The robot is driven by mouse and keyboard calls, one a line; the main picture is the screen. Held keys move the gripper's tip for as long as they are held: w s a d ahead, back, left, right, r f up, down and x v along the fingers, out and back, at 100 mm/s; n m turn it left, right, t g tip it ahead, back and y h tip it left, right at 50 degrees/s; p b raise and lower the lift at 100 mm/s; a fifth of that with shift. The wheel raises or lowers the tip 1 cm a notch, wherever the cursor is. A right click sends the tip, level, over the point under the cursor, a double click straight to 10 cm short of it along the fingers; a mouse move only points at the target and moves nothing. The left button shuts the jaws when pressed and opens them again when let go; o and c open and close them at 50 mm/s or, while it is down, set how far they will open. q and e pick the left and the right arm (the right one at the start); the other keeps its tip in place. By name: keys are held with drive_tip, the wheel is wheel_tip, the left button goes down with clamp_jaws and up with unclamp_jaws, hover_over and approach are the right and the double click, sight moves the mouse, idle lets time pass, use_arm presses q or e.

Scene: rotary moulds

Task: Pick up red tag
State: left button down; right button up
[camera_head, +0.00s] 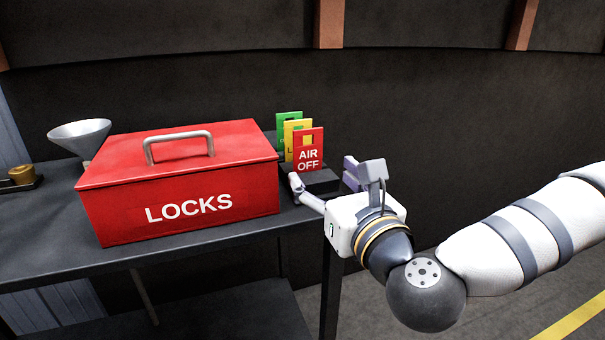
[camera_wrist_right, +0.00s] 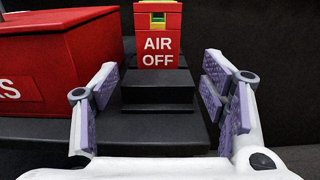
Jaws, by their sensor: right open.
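The red tag (camera_head: 308,154), lettered "AIR OFF", stands upright at the front of a black stepped holder (camera_head: 322,181) on the dark table. Yellow (camera_head: 291,140) and green (camera_head: 283,121) tags stand behind it. My right gripper (camera_head: 323,178) is open and empty in front of the holder, its fingers spread to either side. In the right wrist view, the red tag (camera_wrist_right: 158,42) is ahead, between and beyond the open fingers (camera_wrist_right: 163,100), not touched by them. My left gripper is not in view.
A red "LOCKS" box (camera_head: 183,205) with a grey handle stands close left of the holder and of my right gripper. A grey funnel (camera_head: 80,134) and a brass-coloured piece (camera_head: 22,174) are at the table's far left. The table's right edge is near the holder.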

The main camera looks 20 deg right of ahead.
sight(309, 157)
drive_tip(key=w, duration=0.7)
drive_tip(key=shift+w+a+r+p, duration=0.15)
drive_tip(key=shift+a+r+p, duration=0.1)
drive_tip(key=shift+r+p, duration=0.15)
drive_tip(key=c, duration=1)
